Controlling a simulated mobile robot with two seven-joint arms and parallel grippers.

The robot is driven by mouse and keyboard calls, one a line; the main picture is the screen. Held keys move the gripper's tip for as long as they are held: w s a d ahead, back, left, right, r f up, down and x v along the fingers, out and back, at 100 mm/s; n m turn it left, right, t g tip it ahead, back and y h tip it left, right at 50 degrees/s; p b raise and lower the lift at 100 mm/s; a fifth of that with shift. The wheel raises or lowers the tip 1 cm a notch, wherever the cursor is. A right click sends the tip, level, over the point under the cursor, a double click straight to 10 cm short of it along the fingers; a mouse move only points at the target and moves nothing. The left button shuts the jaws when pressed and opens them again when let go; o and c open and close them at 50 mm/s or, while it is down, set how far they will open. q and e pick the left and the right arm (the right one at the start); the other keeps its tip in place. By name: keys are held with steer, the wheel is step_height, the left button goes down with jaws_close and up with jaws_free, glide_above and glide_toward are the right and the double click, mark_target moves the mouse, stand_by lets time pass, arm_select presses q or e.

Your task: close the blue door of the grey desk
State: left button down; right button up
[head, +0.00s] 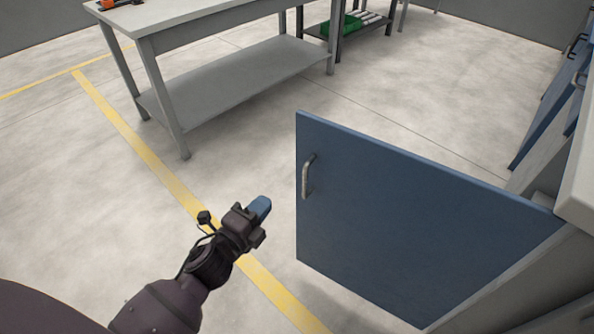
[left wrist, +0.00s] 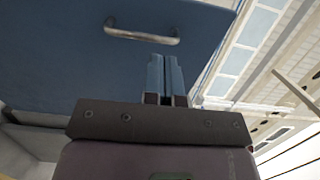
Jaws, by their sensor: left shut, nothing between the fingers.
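The blue door (head: 400,215) of the grey desk (head: 540,275) stands wide open, swung out from the desk at the right of the head view. Its metal handle (head: 307,176) is near the door's free left edge. My left gripper (head: 262,205) is shut and empty, to the left of the door's free edge and apart from it in the head view. In the left wrist view the shut fingers (left wrist: 166,75) appear in front of the blue door (left wrist: 60,55), just below the handle (left wrist: 142,33). I cannot tell whether they touch the door. My right gripper is not in view.
A grey workbench (head: 235,75) with a lower shelf stands at the back left. A dark rack with a green item (head: 343,25) is behind it. More blue doors (head: 550,105) show at the far right. The floor left of the door is clear, crossed by a yellow line (head: 130,130).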

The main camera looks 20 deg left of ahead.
mark_target(302, 160)
arm_select(q)
steer(key=w, duration=0.4)
steer(key=w+d+b, duration=0.1)
steer(key=w, duration=0.3)
steer(key=w+d+b, duration=0.1)
steer(key=w, duration=0.3)
steer(key=shift+w, duration=0.95)
steer(key=shift+w+d+r, duration=0.1)
steer(key=shift+w, duration=0.05)
